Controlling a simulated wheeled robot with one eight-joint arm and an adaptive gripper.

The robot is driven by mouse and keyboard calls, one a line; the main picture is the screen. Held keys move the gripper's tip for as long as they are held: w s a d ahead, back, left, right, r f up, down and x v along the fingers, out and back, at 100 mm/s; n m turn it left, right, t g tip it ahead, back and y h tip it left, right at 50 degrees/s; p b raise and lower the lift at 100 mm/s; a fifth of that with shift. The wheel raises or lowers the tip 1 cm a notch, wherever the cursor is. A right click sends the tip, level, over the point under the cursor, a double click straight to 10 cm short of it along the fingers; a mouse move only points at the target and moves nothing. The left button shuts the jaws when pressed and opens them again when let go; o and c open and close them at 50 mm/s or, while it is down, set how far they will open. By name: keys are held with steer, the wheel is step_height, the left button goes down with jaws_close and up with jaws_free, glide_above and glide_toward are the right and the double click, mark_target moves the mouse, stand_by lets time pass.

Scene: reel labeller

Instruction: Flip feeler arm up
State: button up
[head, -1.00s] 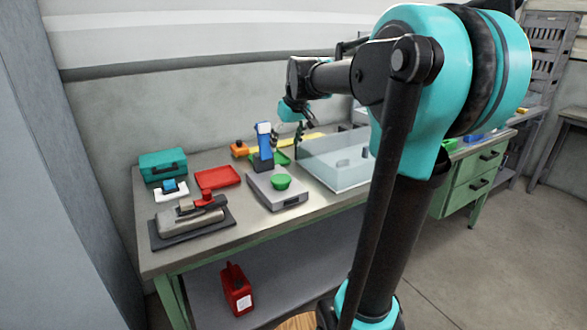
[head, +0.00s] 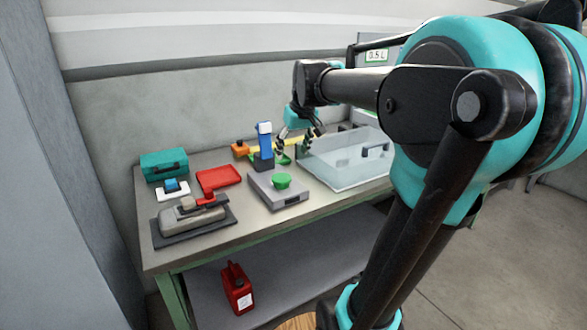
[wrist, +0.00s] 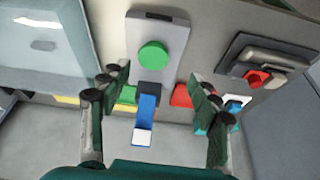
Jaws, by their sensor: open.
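A grey machine with a rounded body (head: 192,216) and a red part (head: 205,200) on top sits on a dark mat at the front left of the bench. It looks like the labeller; I cannot tell which piece is its feeler arm. It also shows at the upper right in the wrist view (wrist: 275,60), with its red part (wrist: 257,78). My gripper (head: 296,146) is open and empty above the back of the bench, well right of that machine. In the wrist view the fingers of my gripper (wrist: 158,88) stand apart, with a blue upright device (wrist: 147,110) seen between them.
A clear tank (head: 340,168) is to the right. A red tray (head: 218,177), teal case (head: 163,164) and white-and-blue item (head: 171,189) are left. A red can (head: 237,288) stands below.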

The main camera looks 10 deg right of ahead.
steer(key=shift+s+a+f, duration=0.1)
steer(key=shift+s+f, duration=0.4)
steer(key=shift+f, duration=0.25)
steer(key=shift+s+d+f, duration=0.1)
steer(key=shift+s+f, duration=0.4)
steer(key=shift+f, duration=0.25)
steer(key=shift+s+a+f, duration=0.1)
steer(key=shift+s+f, duration=0.4)
steer(key=shift+f, duration=0.25)
steer(key=s+d+f+m+h, duration=0.1)
steer(key=s+f+m, duration=0.1)
steer(key=s+f, duration=1.6)
step_height(320, 180, down, 3)
steer(key=shift+d+m, duration=0.15)
steer(key=shift+m, duration=0.25)
